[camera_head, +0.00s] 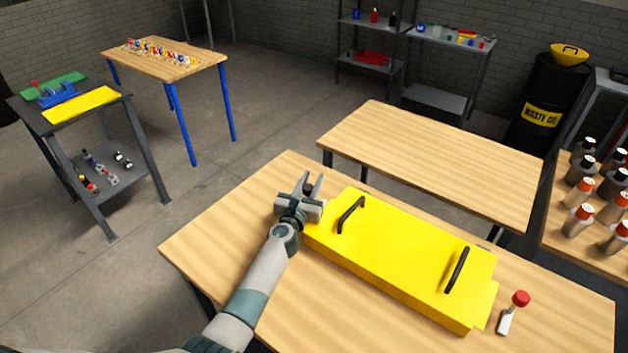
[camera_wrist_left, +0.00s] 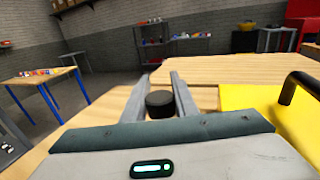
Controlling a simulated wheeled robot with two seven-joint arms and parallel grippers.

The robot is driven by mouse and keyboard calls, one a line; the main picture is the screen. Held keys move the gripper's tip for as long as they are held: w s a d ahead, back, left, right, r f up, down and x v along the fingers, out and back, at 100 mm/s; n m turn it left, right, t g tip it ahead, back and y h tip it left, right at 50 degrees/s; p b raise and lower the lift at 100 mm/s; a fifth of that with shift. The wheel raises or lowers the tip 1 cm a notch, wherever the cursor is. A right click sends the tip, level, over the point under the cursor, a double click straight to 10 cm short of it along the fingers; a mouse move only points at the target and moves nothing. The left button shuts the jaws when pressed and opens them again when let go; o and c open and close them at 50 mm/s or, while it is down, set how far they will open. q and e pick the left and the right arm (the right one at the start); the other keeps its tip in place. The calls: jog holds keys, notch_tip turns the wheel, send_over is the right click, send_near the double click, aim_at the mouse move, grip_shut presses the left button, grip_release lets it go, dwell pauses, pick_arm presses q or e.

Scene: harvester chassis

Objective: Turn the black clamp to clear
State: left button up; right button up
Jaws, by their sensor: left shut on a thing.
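My left gripper (camera_head: 312,180) is at the far left corner of the yellow chassis cover (camera_head: 395,255), which lies on the wooden table (camera_head: 225,235). In the left wrist view the black clamp's round dark knob (camera_wrist_left: 160,104) sits between the two grey fingers (camera_wrist_left: 159,88). The gripper is shut on this knob. In the head view the gripper mostly hides the clamp, so I cannot tell its turn angle. A second clamp with a red knob (camera_head: 521,298) and a pale metal base stands beyond the cover's right end. My right gripper is not in view.
Two black handles, left (camera_head: 350,214) and right (camera_head: 457,270), rise from the cover. A bare wooden table (camera_head: 430,155) stands behind. Several bottles (camera_head: 579,220) stand on a bench at the right. The table left of the gripper is clear.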

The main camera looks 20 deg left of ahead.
pick_arm(q)
jog(key=shift+a+n+y, duration=0.15)
jog(key=shift+n+y, duration=0.45)
jog(key=shift+y, duration=0.4)
jog(key=shift+a+y, duration=0.1)
jog(key=shift+y, duration=0.2)
jog(key=o, duration=1.1)
jog(key=shift+c, duration=0.2)
jog(key=shift+s+f, duration=0.1)
